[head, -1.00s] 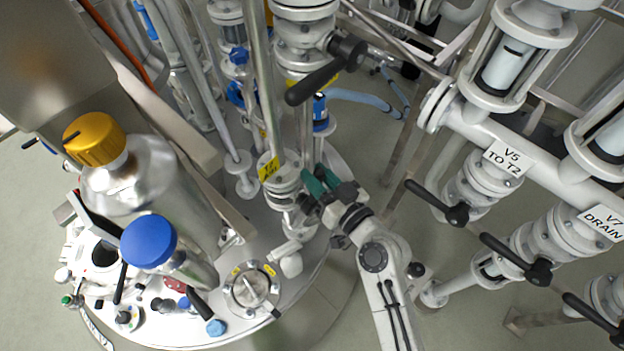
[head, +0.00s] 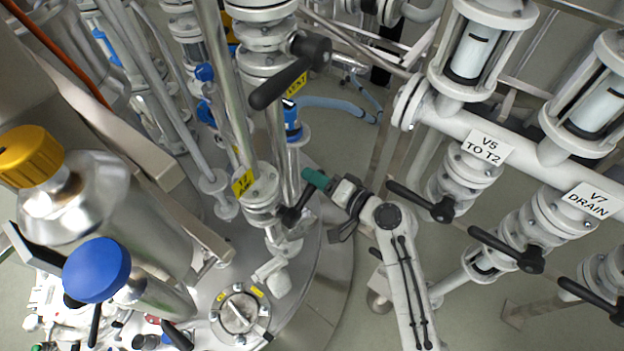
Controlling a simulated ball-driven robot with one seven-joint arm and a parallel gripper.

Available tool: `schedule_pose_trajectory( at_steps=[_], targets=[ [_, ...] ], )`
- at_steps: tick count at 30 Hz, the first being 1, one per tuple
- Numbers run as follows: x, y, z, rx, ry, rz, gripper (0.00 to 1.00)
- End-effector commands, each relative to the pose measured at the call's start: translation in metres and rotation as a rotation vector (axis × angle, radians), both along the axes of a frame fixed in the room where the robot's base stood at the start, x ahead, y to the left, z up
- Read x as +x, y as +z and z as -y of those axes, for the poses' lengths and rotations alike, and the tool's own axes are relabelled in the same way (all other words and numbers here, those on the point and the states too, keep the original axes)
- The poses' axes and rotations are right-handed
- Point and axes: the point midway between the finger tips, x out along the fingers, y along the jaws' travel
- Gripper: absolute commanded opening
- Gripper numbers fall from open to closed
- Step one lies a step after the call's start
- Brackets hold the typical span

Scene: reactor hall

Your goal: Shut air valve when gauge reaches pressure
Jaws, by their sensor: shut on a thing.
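The valve (head: 262,206) with a yellow label (head: 243,183) stands on the vessel lid in the middle of the head view. The label's small text is hard to read. A short black lever (head: 294,211) slants up and right from this valve. My gripper (head: 316,181), with teal fingertips, is to the right of the valve and shut on the lever's upper end. One teal fingertip shows clearly; the other is mostly hidden. I cannot make out a pressure gauge in this view.
A larger black-handled valve (head: 280,84) with a yellow VENT label is above. A V5 TO T2 line (head: 488,147) and a V7 DRAIN line (head: 587,200) run at the right. Open floor (head: 345,135) shows between.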

Motion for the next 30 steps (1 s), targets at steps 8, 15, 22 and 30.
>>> schedule_pose_trajectory(
  at_steps=[8,15,22,30],
  targets=[
    [0.006,-0.026,0.008,0.131,-0.010,-0.175,0.00],
    [0.006,-0.037,0.008,0.204,-0.009,-0.268,0.00],
    [0.006,-0.042,0.008,0.235,-0.009,-0.308,0.00],
    [0.006,-0.043,0.008,0.242,-0.008,-0.317,0.00]
  ],
)
